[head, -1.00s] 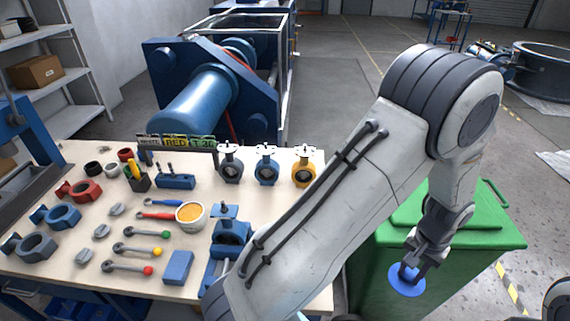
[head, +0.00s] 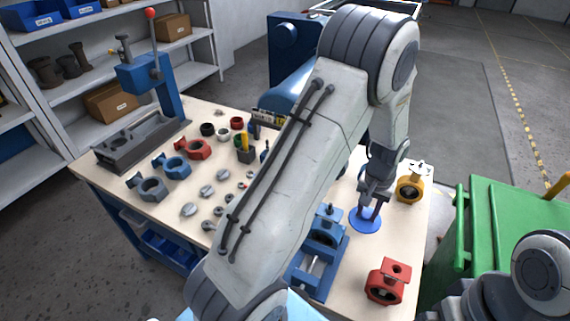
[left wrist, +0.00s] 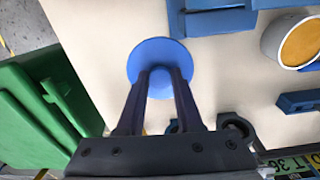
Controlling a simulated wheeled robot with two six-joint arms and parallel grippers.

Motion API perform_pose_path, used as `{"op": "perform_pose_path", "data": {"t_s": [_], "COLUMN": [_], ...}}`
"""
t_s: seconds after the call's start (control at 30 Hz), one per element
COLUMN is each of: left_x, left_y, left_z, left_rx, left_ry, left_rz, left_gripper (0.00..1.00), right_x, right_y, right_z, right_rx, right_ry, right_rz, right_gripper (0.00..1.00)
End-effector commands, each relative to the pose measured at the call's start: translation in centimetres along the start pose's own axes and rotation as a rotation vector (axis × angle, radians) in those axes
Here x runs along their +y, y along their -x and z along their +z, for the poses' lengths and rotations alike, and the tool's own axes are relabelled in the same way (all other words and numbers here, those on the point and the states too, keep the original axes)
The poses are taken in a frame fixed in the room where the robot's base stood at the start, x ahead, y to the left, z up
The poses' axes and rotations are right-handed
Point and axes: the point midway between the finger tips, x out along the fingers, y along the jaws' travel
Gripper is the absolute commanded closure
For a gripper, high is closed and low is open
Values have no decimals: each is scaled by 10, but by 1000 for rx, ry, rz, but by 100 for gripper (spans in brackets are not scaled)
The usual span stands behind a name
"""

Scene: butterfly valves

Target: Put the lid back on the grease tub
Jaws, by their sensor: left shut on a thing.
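The blue round lid (head: 362,226) is in my left gripper (head: 369,208), over the right part of the workbench. In the left wrist view the lid (left wrist: 142,58) shows as a blue disc, and the fingers of my left gripper (left wrist: 162,78) are shut on its middle knob. The grease tub (left wrist: 301,42), a pale round cup with orange grease, stands open at the right of that view, apart from the lid. In the head view my left arm hides the tub. My right gripper is not in view.
The blue bench fixture (head: 322,245) stands left of the lid, a red valve body (head: 385,283) in front of it, and a yellow valve (head: 410,187) beyond it. Valve parts cover the bench's left half. A green bin (head: 510,225) is at the right.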

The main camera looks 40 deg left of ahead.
Motion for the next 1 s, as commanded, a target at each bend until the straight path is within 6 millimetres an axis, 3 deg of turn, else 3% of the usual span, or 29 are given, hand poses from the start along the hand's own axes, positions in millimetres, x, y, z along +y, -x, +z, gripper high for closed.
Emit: {"op": "perform_pose_path", "data": {"t_s": [0.03, 0.2, 0.3, 0.43, 0.6, 1.0], "left_x": [-27, -113, -160, -202, -228, -230], "left_y": [14, 28, 35, 40, 41, 18], "left_z": [-7, -13, -9, 0, 8, 9], "left_rx": [-1, -16, -23, -28, -31, -31], "left_ry": [48, 164, 225, 282, 315, 317], "left_rz": [-3, -8, -10, -10, -9, -9], "left_gripper": [100, 100, 100, 100, 100, 100], "right_x": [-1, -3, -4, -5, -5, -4], "right_y": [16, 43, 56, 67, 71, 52], "right_z": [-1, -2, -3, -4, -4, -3], "right_rx": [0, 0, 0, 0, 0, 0], "right_ry": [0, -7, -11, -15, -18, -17], "right_rz": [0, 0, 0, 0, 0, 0], "right_gripper": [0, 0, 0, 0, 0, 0]}}
